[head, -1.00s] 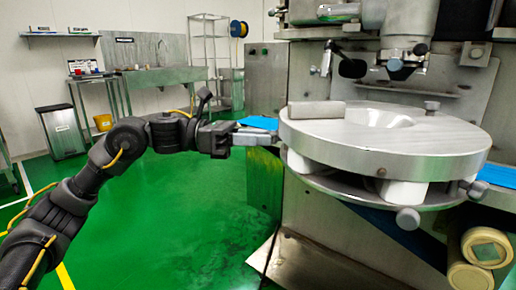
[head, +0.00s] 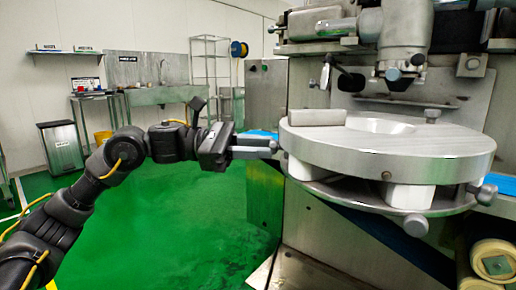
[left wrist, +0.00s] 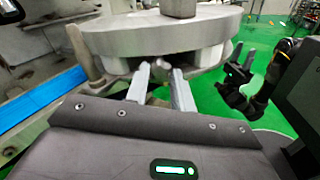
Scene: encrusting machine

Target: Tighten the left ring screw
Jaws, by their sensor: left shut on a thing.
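The steel ring (head: 345,150) is a thick round disc on the machine, resting on white blocks over a lower plate. My left gripper (head: 274,147) reaches in from the left at the ring's left edge and is shut on the left ring screw. In the left wrist view, the left ring screw (left wrist: 162,66) shows as a small round knob between the two grey fingertips (left wrist: 160,75), below the ring (left wrist: 160,40). In the head view the fingers mostly hide it.
Other knobs stand at the ring's front (head: 416,225), right (head: 487,193) and back right (head: 432,115). A steel bar (head: 317,117) lies on the ring. A blue strip (left wrist: 50,95) runs left of the ring in the wrist view. The green floor (head: 180,220) is clear.

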